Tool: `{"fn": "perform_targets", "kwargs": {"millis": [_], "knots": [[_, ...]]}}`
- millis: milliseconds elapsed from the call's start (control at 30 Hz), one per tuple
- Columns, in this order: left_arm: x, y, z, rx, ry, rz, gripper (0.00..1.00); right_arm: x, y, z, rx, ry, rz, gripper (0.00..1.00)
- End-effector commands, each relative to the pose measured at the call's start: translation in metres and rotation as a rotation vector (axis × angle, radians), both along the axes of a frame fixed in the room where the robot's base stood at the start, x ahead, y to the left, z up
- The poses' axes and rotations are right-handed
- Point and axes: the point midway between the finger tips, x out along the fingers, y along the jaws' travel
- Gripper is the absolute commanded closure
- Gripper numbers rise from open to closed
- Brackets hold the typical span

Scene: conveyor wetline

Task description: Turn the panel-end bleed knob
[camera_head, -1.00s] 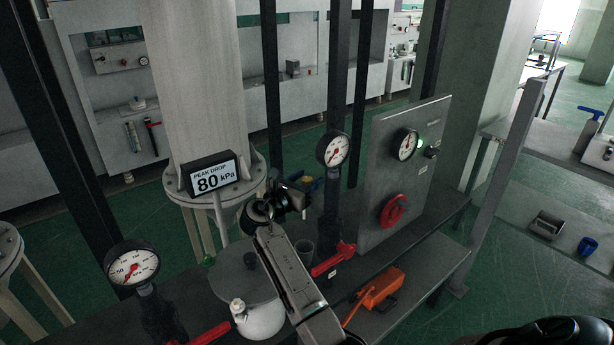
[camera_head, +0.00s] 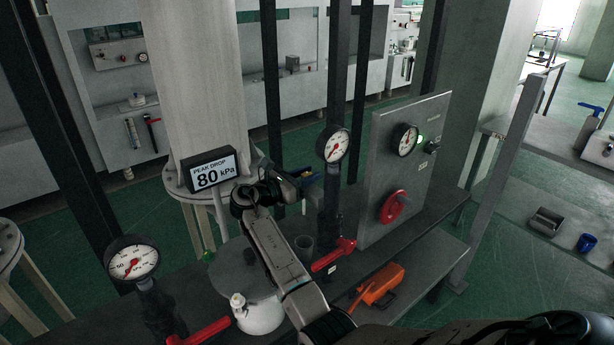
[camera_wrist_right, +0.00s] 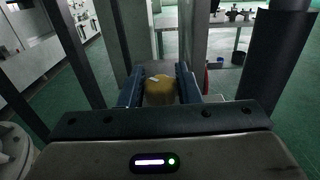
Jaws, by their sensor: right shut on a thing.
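My right gripper (camera_wrist_right: 160,92) is shut on a yellow knob (camera_wrist_right: 159,89) with a pale mark on its top; the blue fingers press its two sides. In the head view my right arm reaches up from the bottom, and its gripper (camera_head: 309,181) points right, left of the grey upright panel (camera_head: 385,166). The knob is not clearly visible in the head view, hidden by the gripper and wrist. My left gripper is not in view.
A gauge (camera_head: 333,145) on a dark post stands between gripper and panel. Red lever handles (camera_head: 334,256) and an orange tool (camera_head: 378,285) lie below. An 80 kPa "PEAK DROP" display (camera_head: 210,170) stands left of my wrist. Dark uprights cross the view.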

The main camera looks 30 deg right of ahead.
Motion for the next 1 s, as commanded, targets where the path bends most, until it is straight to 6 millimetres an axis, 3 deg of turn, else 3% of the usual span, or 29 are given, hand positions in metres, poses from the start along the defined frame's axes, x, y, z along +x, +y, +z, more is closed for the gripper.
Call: {"fn": "perform_targets", "kwargs": {"millis": [200, 533, 567, 667, 1000], "knots": [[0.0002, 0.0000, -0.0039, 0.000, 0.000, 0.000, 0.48, 0.0008, 0.0003, 0.0004, -0.001, -0.001, -0.123, 0.93], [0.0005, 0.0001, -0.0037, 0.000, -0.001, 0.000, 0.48, -0.0001, 0.0004, 0.0007, -0.002, -0.001, -0.138, 0.93], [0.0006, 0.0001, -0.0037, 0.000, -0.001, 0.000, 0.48, -0.0001, 0.0004, 0.0007, -0.002, -0.001, -0.138, 0.68], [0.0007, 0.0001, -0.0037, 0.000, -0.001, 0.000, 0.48, -0.0001, 0.0003, 0.0006, -0.002, -0.001, -0.137, 0.49], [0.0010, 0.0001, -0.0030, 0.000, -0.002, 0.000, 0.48, -0.0003, 0.0002, 0.0002, -0.001, -0.001, -0.126, 0.49]]}}
